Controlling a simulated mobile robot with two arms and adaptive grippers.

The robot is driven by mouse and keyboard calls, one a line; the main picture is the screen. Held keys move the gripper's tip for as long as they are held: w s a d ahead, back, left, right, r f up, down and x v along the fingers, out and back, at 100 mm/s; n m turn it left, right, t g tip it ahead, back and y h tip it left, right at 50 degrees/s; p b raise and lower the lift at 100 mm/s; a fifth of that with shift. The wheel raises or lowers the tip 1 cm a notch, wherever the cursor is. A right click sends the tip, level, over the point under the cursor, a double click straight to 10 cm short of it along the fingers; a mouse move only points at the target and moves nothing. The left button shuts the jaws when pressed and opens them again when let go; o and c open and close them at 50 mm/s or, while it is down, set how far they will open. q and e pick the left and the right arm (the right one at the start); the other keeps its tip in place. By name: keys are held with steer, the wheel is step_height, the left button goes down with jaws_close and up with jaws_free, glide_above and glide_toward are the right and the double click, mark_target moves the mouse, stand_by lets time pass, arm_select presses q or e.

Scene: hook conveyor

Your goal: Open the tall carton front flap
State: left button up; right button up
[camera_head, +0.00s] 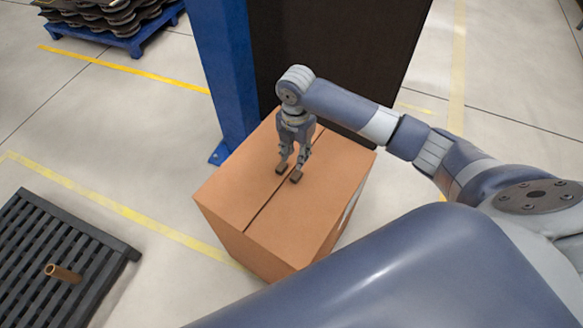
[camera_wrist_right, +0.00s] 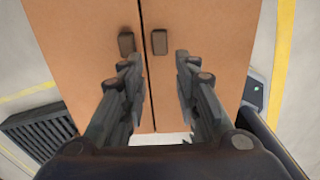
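The tall carton (camera_head: 320,215) is brown cardboard and stands upright on the floor. Its top shows two flaps lying flat, meeting at a straight dark seam. Two small dark tabs lie by the seam, one on each side; in the right wrist view they are the left tab (camera_wrist_right: 126,44) and the right tab (camera_wrist_right: 160,41). I cannot tell which flap is the front one. My right gripper (camera_head: 291,168) points down over the carton top, close to the tabs. Its two fingers are apart and nothing shows between them; I cannot tell whether they touch. My left gripper is out of view.
A blue post (camera_head: 222,65) and a dark panel (camera_head: 335,50) stand right behind the carton. A black slatted pallet (camera_head: 100,245) with a short brown tube (camera_head: 62,273) lies at left. A blue pallet (camera_head: 130,40) is at the back.

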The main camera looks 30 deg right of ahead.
mark_target(295, 177)
step_height(295, 177, down, 10)
steer(key=shift+f, duration=0.25)
stand_by(0.3)
jaws_close()
